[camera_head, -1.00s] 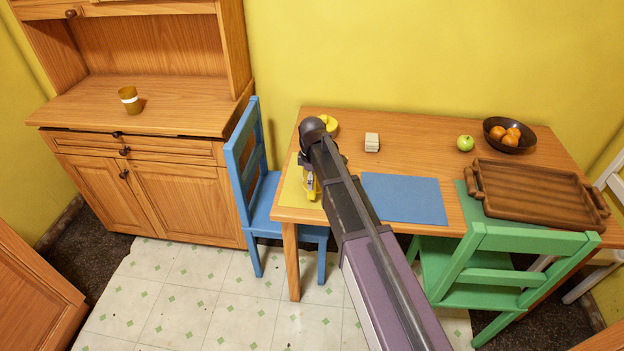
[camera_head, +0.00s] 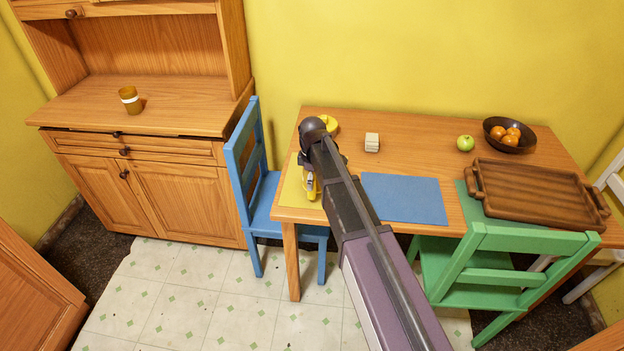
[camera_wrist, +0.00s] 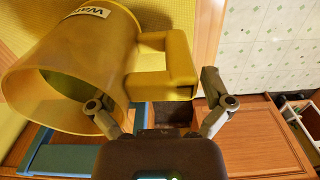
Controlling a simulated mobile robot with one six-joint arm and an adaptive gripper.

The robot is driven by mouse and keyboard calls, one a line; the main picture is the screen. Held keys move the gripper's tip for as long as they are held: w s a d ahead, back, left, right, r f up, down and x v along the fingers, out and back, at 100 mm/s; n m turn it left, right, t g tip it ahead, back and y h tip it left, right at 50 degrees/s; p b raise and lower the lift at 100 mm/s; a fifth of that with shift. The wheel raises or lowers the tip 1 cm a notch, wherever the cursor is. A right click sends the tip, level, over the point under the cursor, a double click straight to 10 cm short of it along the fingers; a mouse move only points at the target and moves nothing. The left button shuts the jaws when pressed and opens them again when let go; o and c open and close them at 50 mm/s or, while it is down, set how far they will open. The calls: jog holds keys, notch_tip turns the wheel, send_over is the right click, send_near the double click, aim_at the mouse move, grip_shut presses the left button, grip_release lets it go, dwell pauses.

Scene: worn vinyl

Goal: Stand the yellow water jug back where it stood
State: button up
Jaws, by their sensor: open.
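The yellow water jug (camera_wrist: 75,70) fills the left of the wrist view, its open mouth towards the lower left and a white label with partly readable letters on its side. In the head view only a small yellow part of it (camera_head: 311,188) shows beside my arm, over the yellow mat. My gripper (camera_wrist: 155,95) is open, with one finger by the jug's body and the other right of its handle (camera_wrist: 165,68). The handle lies between the fingers, and no firm grip shows. Whether the jug touches the mat is hidden.
The yellow mat (camera_head: 290,190) lies at the table's left end, with a blue mat (camera_head: 405,198) to its right. A round yellow thing (camera_head: 329,122) and a pale block (camera_head: 372,142) are behind. A blue chair (camera_head: 262,200) stands left; a brown tray (camera_head: 535,190) lies right.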

jog(key=shift+r, duration=0.25)
jog(key=shift+r+p, duration=3.7)
jog(key=shift+p, duration=0.25)
jog(key=shift+d, duration=0.1)
jog(key=s+d+m, duration=1.7)
jog(key=s+d, duration=0.2)
jog(key=d, duration=0.4)
jog(key=shift+d, duration=0.3)
